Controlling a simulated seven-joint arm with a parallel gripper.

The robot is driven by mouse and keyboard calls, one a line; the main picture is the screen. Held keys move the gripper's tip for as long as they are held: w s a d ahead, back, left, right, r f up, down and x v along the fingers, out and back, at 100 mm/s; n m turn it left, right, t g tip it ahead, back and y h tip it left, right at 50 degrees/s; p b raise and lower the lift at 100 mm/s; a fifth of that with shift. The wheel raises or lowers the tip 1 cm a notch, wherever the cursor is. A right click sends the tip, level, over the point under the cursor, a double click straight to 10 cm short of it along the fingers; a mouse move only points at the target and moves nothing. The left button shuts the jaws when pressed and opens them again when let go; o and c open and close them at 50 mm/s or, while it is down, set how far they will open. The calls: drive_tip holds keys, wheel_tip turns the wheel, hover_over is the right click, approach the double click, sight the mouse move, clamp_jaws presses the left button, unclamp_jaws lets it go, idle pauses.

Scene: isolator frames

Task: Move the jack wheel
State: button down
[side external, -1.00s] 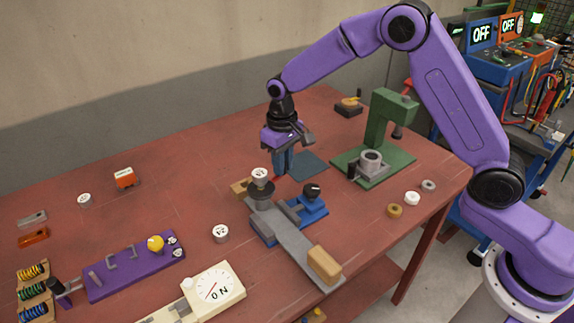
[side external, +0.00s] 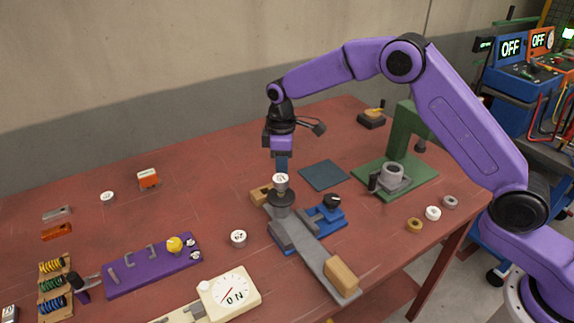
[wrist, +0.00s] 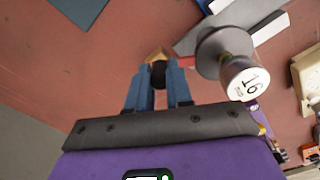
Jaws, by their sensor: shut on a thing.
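My gripper (wrist: 158,98) points down, its blue fingers shut on a dark round knob (wrist: 158,75) in the wrist view. This knob looks like the jack wheel, but most of it is hidden between the fingers. In the side external view, my gripper (side external: 281,165) is just behind a white-topped weight (side external: 280,181), which hides the fingertips and the knob. The weight stands on a dark round platform (side external: 281,199) at the far end of a grey beam (side external: 312,255). In the wrist view, the weight (wrist: 242,78), marked 16, is right of the fingers.
A wooden block (side external: 261,196) lies by the platform, and another (side external: 342,276) sits on the beam's near end. A blue fixture (side external: 331,213) is close on the right. A green press (side external: 400,170) stands further right.

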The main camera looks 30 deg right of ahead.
drive_tip(key=shift+w+a+r+n, duration=0.1)
drive_tip(key=shift+w+a+n, duration=0.15)
drive_tip(key=shift+n, duration=0.15)
drive_tip(key=c, duration=1)
unclamp_jaws()
drive_tip(key=shift+s, duration=0.1)
wheel_tip(320, 180, up, 17)
drive_tip(key=shift+r, duration=0.15)
